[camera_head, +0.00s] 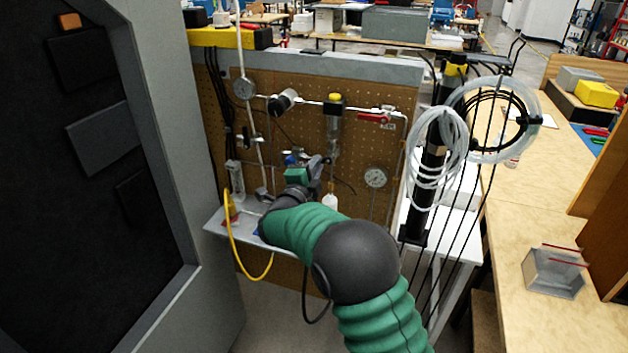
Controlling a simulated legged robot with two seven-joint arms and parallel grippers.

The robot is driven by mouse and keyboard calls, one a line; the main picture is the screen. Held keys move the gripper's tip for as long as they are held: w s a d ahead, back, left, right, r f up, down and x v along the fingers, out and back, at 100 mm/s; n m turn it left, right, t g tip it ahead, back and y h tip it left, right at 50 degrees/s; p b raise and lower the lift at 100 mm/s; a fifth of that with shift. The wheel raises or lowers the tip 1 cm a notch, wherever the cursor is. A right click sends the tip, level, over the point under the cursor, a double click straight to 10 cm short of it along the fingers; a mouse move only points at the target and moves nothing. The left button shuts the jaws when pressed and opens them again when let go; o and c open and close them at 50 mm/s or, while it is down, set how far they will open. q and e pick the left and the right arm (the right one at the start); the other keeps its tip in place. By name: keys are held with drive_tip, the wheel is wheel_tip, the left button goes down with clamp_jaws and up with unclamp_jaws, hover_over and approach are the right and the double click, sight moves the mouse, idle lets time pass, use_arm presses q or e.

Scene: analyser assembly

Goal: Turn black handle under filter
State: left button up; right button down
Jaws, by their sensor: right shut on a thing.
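The filter (333,126) hangs on the pegboard panel, with a yellow-topped black head and a clear body. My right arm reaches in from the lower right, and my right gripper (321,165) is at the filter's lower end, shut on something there. The black handle is not clearly distinguishable from the dark gripper fingers, so its angle cannot be told. My left gripper is not in view.
A red-handled valve (374,117) and a gauge (375,177) are right of the filter. Another gauge (244,88) is at left. A metal shelf (217,222) lies below. Coiled tubing (438,148) hangs at right. A grey cabinet (180,140) borders the left.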

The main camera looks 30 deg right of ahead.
drive_tip(key=r+m+b, duration=0.2)
drive_tip(key=shift+w+d+m, duration=0.1)
drive_tip(key=shift+d+m, duration=0.2)
drive_tip(key=shift+d, duration=0.1)
drive_tip(key=shift+r, duration=0.1)
drive_tip(key=c, duration=1.4)
unclamp_jaws()
drive_tip(key=shift+a+b, duration=0.1)
drive_tip(key=shift+b, duration=0.2)
